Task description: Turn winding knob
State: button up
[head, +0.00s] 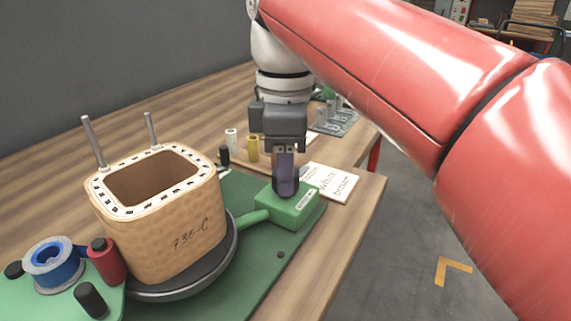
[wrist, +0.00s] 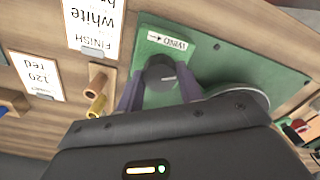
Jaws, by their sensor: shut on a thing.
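The winding knob (wrist: 160,72) is dark and round and sits on a green box labelled "WIND" with an arrow (wrist: 168,40) in the wrist view. In the head view the green box (head: 300,209) stands at the right end of the green base, and the knob is mostly hidden by the fingers. My gripper (head: 285,185) points straight down over the box. In the wrist view its two purple fingers (wrist: 160,88) stand on either side of the knob, shut on it. A tan coil (head: 180,235) marked "736-C" sits on a dark round turntable (head: 190,284) left of the box.
A blue tape roll (head: 53,266), a red cylinder (head: 107,263) and black pegs stand at the front left. Two metal rods rise by the coil. A card reading "white" (head: 331,181) lies behind the box, near small spools (head: 252,148). Bare wood lies along the right edge.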

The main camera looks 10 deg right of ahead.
jog(key=o, duration=1)
notch_tip(320, 180, up, 8)
jog(key=shift+f, duration=0.1)
jog(key=shift+s, duration=0.15)
